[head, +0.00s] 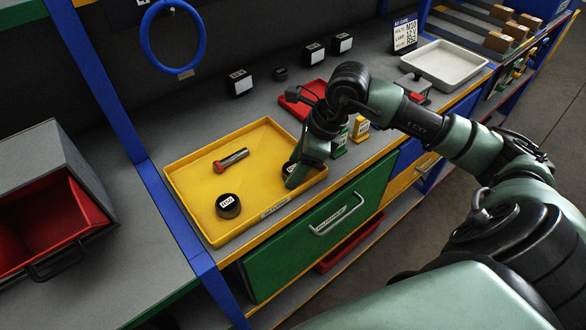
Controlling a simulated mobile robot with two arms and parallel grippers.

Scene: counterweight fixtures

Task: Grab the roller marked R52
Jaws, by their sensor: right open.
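A yellow tray (190,210) lies on the bench in the middle of the view. A short dark roller with a white label (228,206) stands at its front left; I cannot read the label surely. A second dark, labelled piece (289,168) is at the tray's right side, mostly hidden behind my right gripper (293,183). Its mark cannot be read. My right gripper is open, pointing down into the tray right beside this piece; the fingertips are partly hidden, so I cannot tell whether they touch it. My left gripper is not in view.
A bolt with a red end (231,160) lies in the tray. A red tray (292,103), green and yellow blocks (359,130) and black labelled blocks (239,84) are behind. A kit card (405,33) stands near a white tray (445,66). A red-lined bin (55,220) is left.

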